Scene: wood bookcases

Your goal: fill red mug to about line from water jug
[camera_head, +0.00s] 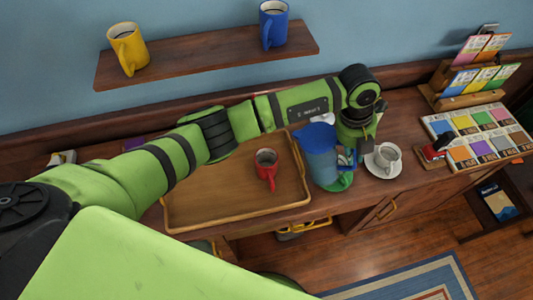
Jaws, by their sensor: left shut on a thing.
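The red mug (266,168) stands upright on the wooden tray (183,218). Its inside looks dark, and I cannot make out the line or a water level. The blue water jug (319,160) stands about upright just right of the tray, apart from the mug. My left arm reaches over the tray from the left. Its gripper (347,158) points down at the jug's right side and is shut on the jug, seemingly at the handle. The fingertips are partly hidden. My right gripper is out of view.
A white cup on a saucer (375,168) stands close right of the gripper. Colour cards (478,140) and a rack fill the counter's right side. A wall shelf (205,57) holds a yellow mug (128,48) and a blue mug (272,25). Much of the tray is clear.

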